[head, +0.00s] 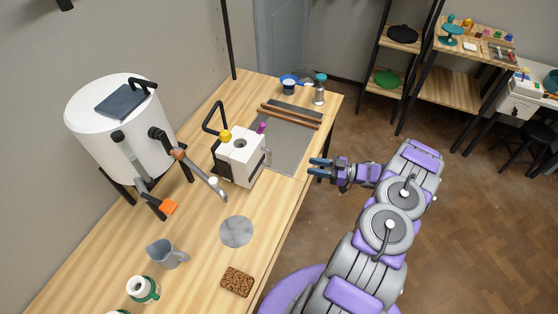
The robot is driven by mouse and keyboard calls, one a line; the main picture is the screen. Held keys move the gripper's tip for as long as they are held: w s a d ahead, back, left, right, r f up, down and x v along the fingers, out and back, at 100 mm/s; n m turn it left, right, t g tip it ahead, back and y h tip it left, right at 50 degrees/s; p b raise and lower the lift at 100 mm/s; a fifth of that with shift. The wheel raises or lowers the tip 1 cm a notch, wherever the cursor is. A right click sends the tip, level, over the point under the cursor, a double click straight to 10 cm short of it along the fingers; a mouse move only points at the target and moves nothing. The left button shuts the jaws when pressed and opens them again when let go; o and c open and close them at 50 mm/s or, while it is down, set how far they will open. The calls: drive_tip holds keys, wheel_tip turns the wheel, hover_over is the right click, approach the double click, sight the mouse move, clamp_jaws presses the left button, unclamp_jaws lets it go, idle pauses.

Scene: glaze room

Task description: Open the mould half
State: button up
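The mould (241,156) is a white block with a round hole in its top, standing on the wooden table. A black bar handle rises at its back left, and a yellow knob sits at its top left corner. A small grey handle or latch shows on its right side. Its halves look together, though the seam is too small to make out. My gripper (317,168) is to the right of the mould, apart from it, near the table's right edge. Its blue-tipped fingers point left with a gap between them, and nothing shows in them.
A white tank (112,130) with a pipe and spout stands left of the mould. A grey board (285,148) with wooden sticks lies behind. A grey disc (237,232), brown sponge (237,282) and jug (166,253) are in front. Shelves stand at the back right.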

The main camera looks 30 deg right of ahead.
drive_tip(key=b+x, duration=0.1)
drive_tip(key=x, duration=1.3)
drive_tip(key=shift+a, duration=0.25)
drive_tip(key=shift+r, duration=0.15)
drive_tip(key=shift+d, duration=0.1)
clamp_jaws()
